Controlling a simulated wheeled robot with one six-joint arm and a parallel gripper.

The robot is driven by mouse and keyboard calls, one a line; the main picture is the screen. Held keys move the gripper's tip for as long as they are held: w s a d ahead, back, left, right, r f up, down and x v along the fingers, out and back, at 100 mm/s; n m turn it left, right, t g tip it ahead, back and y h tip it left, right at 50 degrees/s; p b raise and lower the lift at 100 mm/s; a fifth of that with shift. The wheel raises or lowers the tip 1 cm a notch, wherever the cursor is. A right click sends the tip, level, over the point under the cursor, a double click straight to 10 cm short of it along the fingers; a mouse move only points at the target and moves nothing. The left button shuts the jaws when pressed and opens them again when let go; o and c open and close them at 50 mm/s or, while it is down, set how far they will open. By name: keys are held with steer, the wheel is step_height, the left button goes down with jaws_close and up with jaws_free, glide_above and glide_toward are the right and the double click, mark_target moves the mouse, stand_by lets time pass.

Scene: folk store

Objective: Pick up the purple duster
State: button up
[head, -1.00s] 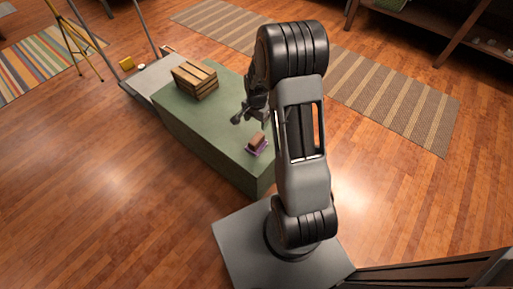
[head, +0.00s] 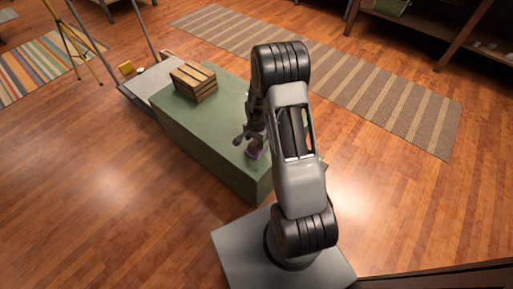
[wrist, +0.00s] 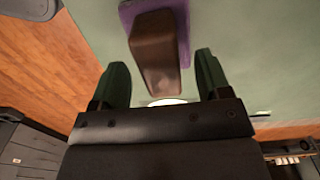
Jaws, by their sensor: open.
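The purple duster lies on the green table; it has a purple base (wrist: 183,30) and a brown block-shaped handle (wrist: 156,55). In the head view the duster (head: 253,152) sits near the table's front end, partly hidden by my gripper. My gripper (head: 243,138) is open just above it. In the wrist view my gripper's two dark fingers (wrist: 160,80) stand apart, one to each side of the near end of the brown handle, with gaps on both sides. The fingers do not appear to touch it.
The green table (head: 205,137) has clear surface left of the duster. A wooden crate (head: 194,82) stands toward its far end. A pale round item (wrist: 167,102) shows partly behind my gripper in the wrist view. Wooden floor surrounds the table.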

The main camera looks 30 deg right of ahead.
steer(key=shift+f, duration=0.85)
steer(key=c, duration=1)
steer(key=shift+r, duration=0.1)
steer(key=shift+c, duration=0.2)
steer(key=shift+r, duration=0.4)
step_height(320, 180, up, 2)
steer(key=shift+r+p, duration=0.15)
steer(key=shift+p, duration=0.35)
steer(key=w+d+r+p, duration=0.1)
steer(key=w+r, duration=0.2)
steer(key=w, duration=0.1)
steer(key=w+d+r+p, duration=0.1)
steer(key=w+r, duration=0.2)
steer(key=w, duration=0.2)
steer(key=w+d+r+p, duration=0.1)
steer(key=w+d+r, duration=0.1)
steer(key=w+r, duration=0.1)
steer(key=shift+w+r, duration=0.4)
steer(key=shift+w, duration=0.35)
